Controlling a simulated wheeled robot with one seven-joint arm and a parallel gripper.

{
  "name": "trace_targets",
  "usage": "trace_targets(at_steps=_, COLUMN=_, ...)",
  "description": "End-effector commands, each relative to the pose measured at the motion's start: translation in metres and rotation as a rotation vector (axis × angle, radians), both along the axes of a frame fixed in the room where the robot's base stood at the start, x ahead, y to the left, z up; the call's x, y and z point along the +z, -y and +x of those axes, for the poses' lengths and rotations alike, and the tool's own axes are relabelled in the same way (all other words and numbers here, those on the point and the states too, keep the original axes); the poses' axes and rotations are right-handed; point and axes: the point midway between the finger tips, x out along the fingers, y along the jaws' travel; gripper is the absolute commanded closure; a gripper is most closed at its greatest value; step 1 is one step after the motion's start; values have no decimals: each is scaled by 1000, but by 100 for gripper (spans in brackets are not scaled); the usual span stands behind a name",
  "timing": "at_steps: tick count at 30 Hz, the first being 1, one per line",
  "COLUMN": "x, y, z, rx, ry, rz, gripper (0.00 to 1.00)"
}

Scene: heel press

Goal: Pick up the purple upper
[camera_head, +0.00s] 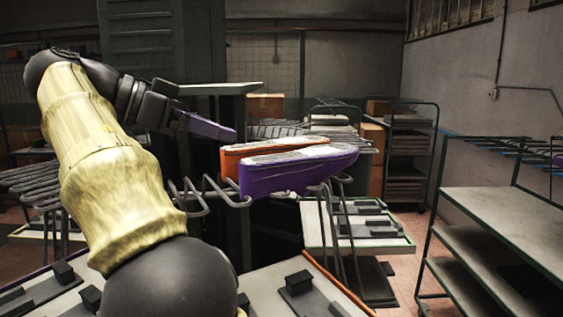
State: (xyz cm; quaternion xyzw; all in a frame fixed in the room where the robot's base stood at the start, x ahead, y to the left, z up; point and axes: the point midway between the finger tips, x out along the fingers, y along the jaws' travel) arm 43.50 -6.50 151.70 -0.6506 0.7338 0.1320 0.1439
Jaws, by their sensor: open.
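The purple upper (290,174) hangs in the middle of the view on a bent metal rack, its pale sole side up and its toe to the right. My gripper (176,106) is up and to the left of it, apart from it, and open. A small purple tapered piece (207,128) shows right beside the gripper's lower finger; I cannot tell whether it is part of the finger or another upper.
An orange upper (232,158) sits just behind the purple one, close alongside. The metal rack bars (205,194) run beneath. A tray with dark blocks (345,240) stands below right. A shelf cart (500,210) is at the right, with open floor between.

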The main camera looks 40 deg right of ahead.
Motion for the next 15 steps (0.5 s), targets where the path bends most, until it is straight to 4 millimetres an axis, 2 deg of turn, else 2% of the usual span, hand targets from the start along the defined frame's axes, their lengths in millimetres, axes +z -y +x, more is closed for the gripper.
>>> trace_targets(at_steps=15, x=-1, y=4, z=-2, rx=-8, ry=4, rz=-1, gripper=13)
